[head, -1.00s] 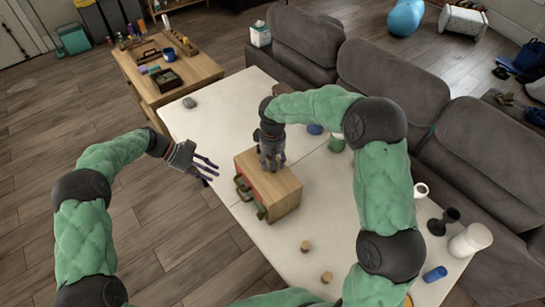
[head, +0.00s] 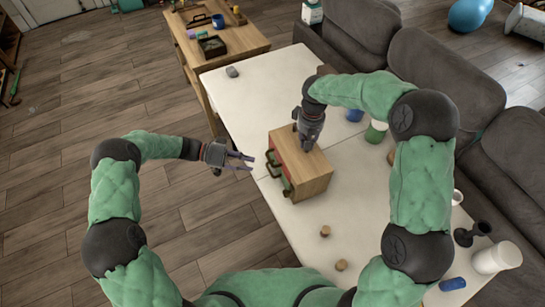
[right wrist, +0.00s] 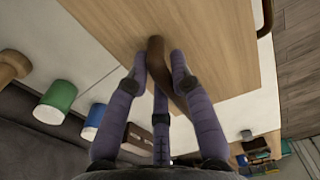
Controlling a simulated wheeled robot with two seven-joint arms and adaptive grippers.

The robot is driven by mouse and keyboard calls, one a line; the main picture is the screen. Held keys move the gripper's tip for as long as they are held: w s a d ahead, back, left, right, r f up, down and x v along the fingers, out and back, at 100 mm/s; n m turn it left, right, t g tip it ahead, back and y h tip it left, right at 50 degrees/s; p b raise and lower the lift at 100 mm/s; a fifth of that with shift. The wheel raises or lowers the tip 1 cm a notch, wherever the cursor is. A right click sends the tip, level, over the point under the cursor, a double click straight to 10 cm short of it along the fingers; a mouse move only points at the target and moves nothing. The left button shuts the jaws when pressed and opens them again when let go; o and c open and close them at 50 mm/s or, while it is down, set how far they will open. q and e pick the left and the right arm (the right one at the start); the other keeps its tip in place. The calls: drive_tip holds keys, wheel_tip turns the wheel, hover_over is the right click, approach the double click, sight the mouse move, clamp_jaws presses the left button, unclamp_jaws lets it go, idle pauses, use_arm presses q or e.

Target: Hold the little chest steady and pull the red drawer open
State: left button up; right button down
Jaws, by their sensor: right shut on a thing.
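The little wooden chest (head: 313,172) stands on the white table, its drawer fronts facing left in the head view. A red front (head: 278,149) shows narrowly, with green and dark handles below it; the drawers look shut, but the view is steep. My right gripper (head: 306,143) is on the chest's top; in the right wrist view its fingers are shut on a brown grip (right wrist: 156,50) on the pale wooden top (right wrist: 215,45). My left gripper (head: 250,161) is open and empty, its fingers pointing at the chest's front, a small gap away.
The white table (head: 245,95) holds a grey lump (head: 232,71), small wooden pegs (head: 325,231), a green cup (head: 376,132), a blue cup (head: 355,115) and a white canister (head: 497,257). A grey sofa (head: 500,135) borders the right. Floor left of the table is clear.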

sight(269, 159)
use_arm(q)
wheel_tip(269, 159, down, 4)
drive_tip(key=s+a+n+t+h, duration=0.25)
drive_tip(key=n+t, duration=0.75)
drive_tip(key=n, duration=0.6)
drive_tip(key=shift+h, duration=0.35)
drive_tip(key=x, duration=1.1)
drive_tip(key=shift+w+d+f, duration=0.15)
drive_tip(key=shift+w+d, duration=0.05)
drive_tip(key=shift+w, duration=0.1)
clamp_jaws()
